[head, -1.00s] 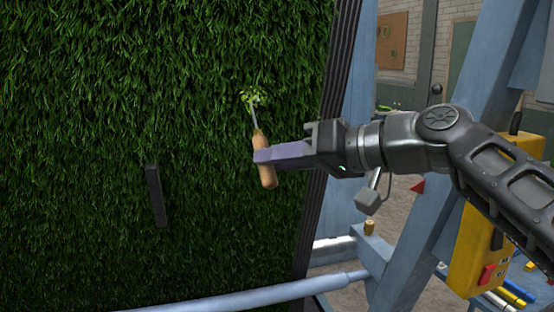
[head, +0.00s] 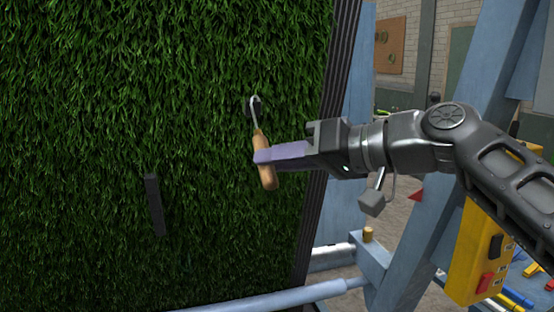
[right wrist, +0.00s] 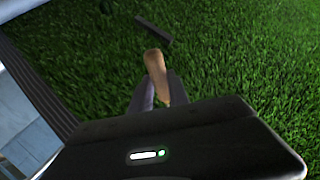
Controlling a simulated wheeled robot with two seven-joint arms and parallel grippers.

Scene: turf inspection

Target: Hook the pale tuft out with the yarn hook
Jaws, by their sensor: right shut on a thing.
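The yarn hook has a tan wooden handle (head: 267,174) and a thin pale metal hook (head: 256,117) pointing up. My right gripper (head: 262,156) is shut around the handle in front of the turf. The handle also shows between its fingers in the right wrist view (right wrist: 155,70). The metal hook lies over a small dark bare patch (head: 250,106) in the green turf (head: 120,90); whether it touches the turf I cannot tell. No pale tuft shows in either current view. My left gripper is out of view.
A short dark bar (head: 154,205) sits on the turf, lower left of the hook. The turf panel has a dark ribbed edge (head: 332,130) on its right. Blue frame beams (head: 408,265) and a yellow control box (head: 482,250) stand at the right.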

